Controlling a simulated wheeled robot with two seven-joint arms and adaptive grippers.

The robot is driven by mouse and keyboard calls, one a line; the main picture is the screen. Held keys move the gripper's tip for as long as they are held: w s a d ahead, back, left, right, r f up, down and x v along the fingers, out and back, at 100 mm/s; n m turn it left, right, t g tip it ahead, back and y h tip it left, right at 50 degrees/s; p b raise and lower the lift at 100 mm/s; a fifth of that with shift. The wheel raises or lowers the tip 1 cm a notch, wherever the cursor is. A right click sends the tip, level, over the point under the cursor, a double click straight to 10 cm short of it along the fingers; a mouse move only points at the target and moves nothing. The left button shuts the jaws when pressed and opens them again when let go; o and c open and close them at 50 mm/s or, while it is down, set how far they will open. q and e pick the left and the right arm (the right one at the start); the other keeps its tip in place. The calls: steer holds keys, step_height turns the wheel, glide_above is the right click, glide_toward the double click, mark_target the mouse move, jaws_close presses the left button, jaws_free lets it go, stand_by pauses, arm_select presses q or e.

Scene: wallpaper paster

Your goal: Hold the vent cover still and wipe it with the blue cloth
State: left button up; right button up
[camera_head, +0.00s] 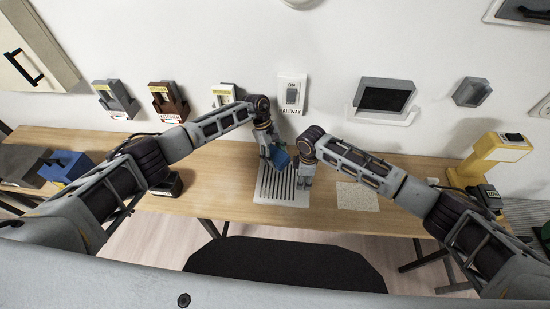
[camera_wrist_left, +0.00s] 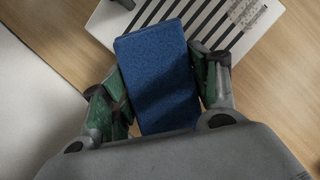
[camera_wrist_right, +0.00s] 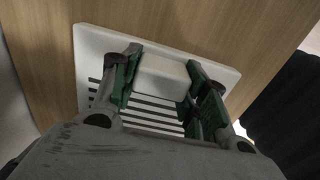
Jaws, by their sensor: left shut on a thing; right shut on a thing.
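The vent cover (camera_head: 268,193) is a white plate with dark slots, lying flat on the wooden table. My left gripper (camera_head: 273,152) is shut on the blue cloth (camera_head: 281,158), a thick pad-like block. In the left wrist view the cloth (camera_wrist_left: 160,78) sits between the fingers, over one end of the vent cover (camera_wrist_left: 222,32). I cannot tell whether it touches the slots. A speckled grey patch (camera_wrist_left: 246,13) shows on the slats. My right gripper (camera_head: 304,182) points down at the cover's right side. In the right wrist view it is shut on a white raised block (camera_wrist_right: 163,78) on the cover (camera_wrist_right: 91,44).
A speckled beige square (camera_head: 357,197) lies right of the cover. A yellow device (camera_head: 497,152) stands at the table's right, and a blue-and-grey object (camera_head: 66,166) at its left. Wall fixtures, including a switch (camera_head: 291,92), line the wall behind. Bare table (camera_head: 222,192) shows left of the cover.

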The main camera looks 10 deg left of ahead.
arm_select(q)
steer(key=shift+r, duration=2.5)
steer(key=o, duration=0.5)
steer(key=c, duration=0.4)
